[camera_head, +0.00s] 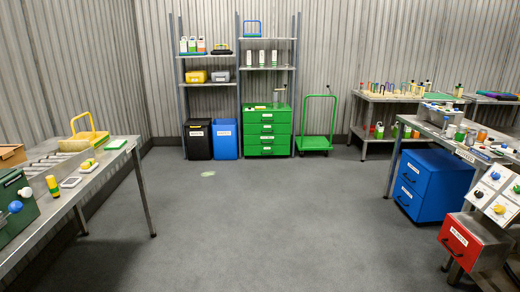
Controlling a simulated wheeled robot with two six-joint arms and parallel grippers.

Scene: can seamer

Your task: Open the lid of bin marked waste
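Two bins stand side by side on the floor under the shelves at the far wall. The left one is a black bin (198,146) and the right one is a blue bin (225,146). Each carries a white label near the top, too small for me to read, so I cannot tell which is marked waste. Both bins look closed on top. Neither of my grippers is in view.
A green drawer cabinet (268,131) and a green cart (317,135) stand right of the bins. A workbench (128,142) is at the left. A blue drawer unit (436,186) and red box (474,243) are at the right.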

